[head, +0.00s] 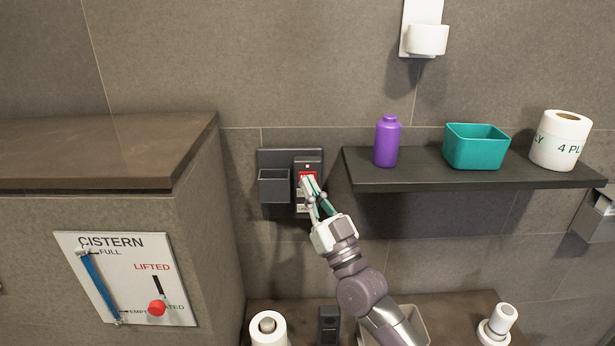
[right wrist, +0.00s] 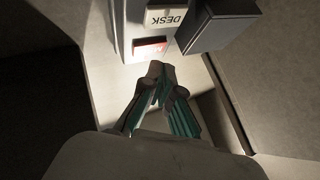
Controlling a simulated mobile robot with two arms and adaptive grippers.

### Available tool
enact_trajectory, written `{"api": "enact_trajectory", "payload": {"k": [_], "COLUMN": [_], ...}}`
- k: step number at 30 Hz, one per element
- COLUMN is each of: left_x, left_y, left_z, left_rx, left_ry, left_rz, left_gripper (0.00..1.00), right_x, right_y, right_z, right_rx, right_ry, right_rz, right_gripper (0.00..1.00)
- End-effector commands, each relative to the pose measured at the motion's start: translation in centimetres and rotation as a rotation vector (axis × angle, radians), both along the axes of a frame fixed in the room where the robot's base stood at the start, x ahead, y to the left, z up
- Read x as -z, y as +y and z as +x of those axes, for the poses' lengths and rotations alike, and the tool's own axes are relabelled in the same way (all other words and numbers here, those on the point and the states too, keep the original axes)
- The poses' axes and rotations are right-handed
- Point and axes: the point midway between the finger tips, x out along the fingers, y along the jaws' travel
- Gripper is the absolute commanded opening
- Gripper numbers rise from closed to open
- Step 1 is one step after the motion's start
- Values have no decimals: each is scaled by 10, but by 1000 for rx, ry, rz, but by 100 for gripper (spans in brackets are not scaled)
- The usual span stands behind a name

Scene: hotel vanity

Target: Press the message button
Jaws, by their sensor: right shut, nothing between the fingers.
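A dark wall panel (head: 290,156) holds a narrow grey unit with a small red light and a red button (head: 307,175). The red button also shows in the right wrist view (right wrist: 150,47), beside a white key marked DESK (right wrist: 166,18). I cannot read which key is the message button. My right gripper (head: 308,184) is shut and empty, its fingertips in front of the unit at the red button and partly covering the keys below. In the right wrist view the closed fingertips (right wrist: 160,70) are close to the red button; contact cannot be told. My left gripper is out of view.
A grey open box (head: 273,186) is left of the unit. A dark shelf (head: 450,174) at right holds a purple bottle (head: 387,142), a teal bin (head: 476,147) and a paper roll (head: 560,140). A stone-clad block with a cistern sign (head: 126,278) stands at left.

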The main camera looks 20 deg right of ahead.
Motion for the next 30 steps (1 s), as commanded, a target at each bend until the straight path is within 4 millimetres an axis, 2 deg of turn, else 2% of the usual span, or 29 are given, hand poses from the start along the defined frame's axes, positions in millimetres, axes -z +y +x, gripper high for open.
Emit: {"api": "enact_trajectory", "payload": {"k": [30], "left_x": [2], "left_y": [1], "left_z": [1], "left_rx": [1], "left_ry": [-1], "left_rz": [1], "left_gripper": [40], "right_x": [0], "right_y": [-3], "right_z": [9], "right_rx": [0], "right_ry": [0], "right_rz": [0], "right_gripper": [0]}}
